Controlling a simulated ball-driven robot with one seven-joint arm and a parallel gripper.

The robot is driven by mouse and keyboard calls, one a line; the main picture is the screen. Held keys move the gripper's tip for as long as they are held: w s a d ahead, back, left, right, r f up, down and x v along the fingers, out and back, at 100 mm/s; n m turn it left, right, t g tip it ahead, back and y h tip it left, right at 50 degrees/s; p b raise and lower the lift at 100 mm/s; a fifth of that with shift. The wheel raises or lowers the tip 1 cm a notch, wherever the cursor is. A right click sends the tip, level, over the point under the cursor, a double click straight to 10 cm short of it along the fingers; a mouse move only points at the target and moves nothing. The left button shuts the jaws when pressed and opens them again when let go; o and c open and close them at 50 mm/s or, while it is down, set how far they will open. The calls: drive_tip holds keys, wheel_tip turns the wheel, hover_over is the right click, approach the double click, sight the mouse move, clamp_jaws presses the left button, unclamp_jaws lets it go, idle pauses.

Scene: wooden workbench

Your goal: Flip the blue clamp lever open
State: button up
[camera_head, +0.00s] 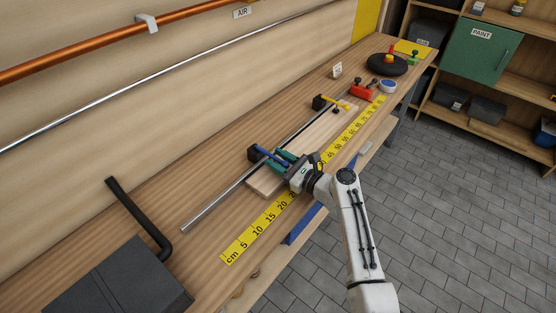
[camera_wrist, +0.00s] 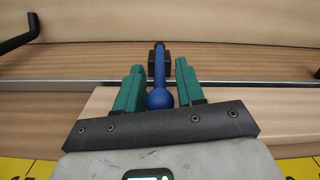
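The blue clamp lever (camera_head: 267,155) sits on a black clamp body (camera_head: 254,154) on the metal bar, near the board's near-left end. In the wrist view the blue lever (camera_wrist: 159,64) points toward me and ends in a round blue knob (camera_wrist: 160,99). My gripper (camera_head: 277,159) is at the lever, low over the board. In the wrist view my gripper (camera_wrist: 159,68) has its two green fingers apart, one on each side of the lever. Gaps show between the fingertips and the lever shaft; whether the knob touches a finger is unclear.
A pale board (camera_head: 318,133) lies beside the metal bar (camera_head: 213,208). A yellow-levered clamp (camera_head: 319,102) and a red clamp (camera_head: 361,92) stand farther along. A yellow ruler strip (camera_head: 258,232) runs near the bench's front edge. A dark box (camera_head: 118,283) is at the near left.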

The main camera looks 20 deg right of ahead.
drive_tip(key=shift+c, duration=0.4)
clamp_jaws()
